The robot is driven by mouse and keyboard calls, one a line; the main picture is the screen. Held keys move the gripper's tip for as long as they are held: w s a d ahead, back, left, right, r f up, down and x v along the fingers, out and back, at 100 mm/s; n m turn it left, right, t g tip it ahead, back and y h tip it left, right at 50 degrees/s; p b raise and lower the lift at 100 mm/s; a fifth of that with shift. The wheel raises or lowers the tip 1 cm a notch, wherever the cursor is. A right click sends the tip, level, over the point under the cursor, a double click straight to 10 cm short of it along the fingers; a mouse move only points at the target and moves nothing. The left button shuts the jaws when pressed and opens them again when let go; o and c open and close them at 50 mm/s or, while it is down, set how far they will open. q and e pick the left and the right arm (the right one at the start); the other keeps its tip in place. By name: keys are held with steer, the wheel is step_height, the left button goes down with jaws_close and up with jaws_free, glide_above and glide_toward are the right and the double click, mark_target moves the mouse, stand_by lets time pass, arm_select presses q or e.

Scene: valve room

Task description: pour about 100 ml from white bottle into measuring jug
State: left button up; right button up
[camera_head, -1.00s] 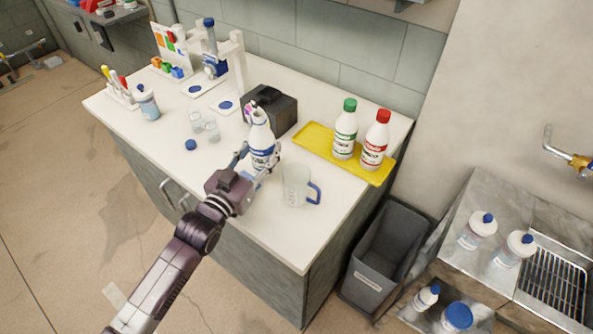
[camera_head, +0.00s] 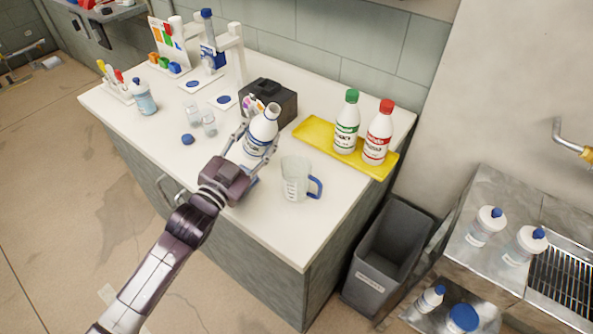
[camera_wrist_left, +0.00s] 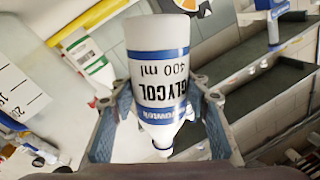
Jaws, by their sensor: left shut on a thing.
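The white bottle (camera_head: 263,130) with a blue band is tilted, its open top leaning right in the head view. My left gripper (camera_head: 256,143) is shut around its body. In the left wrist view the bottle (camera_wrist_left: 158,70) sits between the gripper's fingers, and its label reads GLYCOL 400 ml upside down. The clear measuring jug (camera_head: 295,182) with a blue handle stands upright on the counter, just right of and in front of the bottle. A graduated wall, apparently the jug's (camera_wrist_left: 18,95), shows at the left of the wrist view. My right gripper is not in view.
A yellow tray (camera_head: 312,132) holds a green-capped bottle (camera_head: 346,122) and a red-capped bottle (camera_head: 378,135). A dark box (camera_head: 283,101) stands behind the white bottle. A blue cap (camera_head: 187,139) and small glasses (camera_head: 208,124) lie left. The counter's front right is clear.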

mark_target(251, 126)
arm_select(q)
steer(key=m+b, duration=0.2)
steer(key=b, duration=0.1)
steer(key=shift+f+m, duration=0.25)
steer(key=shift+m, duration=0.15)
steer(key=m+b, duration=0.2)
steer(key=a+m+h+b, duration=0.1)
steer(key=m+b, duration=0.1)
steer(key=w+f+m+b, duration=0.1)
steer(key=b, duration=0.1)
steer(key=shift+w+a+m+h, duration=0.1)
steer(key=shift+a+m+h, duration=0.2)
steer(key=shift+m+h, duration=0.1)
steer(key=shift+w+a+r+m+b, duration=0.15)
steer(key=shift+m+b, duration=0.35)
steer(key=shift+m, duration=0.6)
steer(key=shift+s+d+r+m+h, duration=0.1)
steer(key=shift+s+d+m+h, duration=0.2)
steer(key=shift+m, duration=0.4)
steer(key=shift+r+m+g+p, duration=0.3)
steer(key=shift+r+m+p, duration=0.2)
steer(key=shift+m, duration=0.2)
steer(key=shift+w+a+r+h, duration=0.2)
steer(key=shift+w+a+h, duration=0.1)
steer(key=shift+w+a, duration=0.1)
steer(key=shift+a+r+m+p, duration=0.1)
steer(key=shift+r+m+p, duration=0.35)
steer(key=shift+m, duration=0.25)
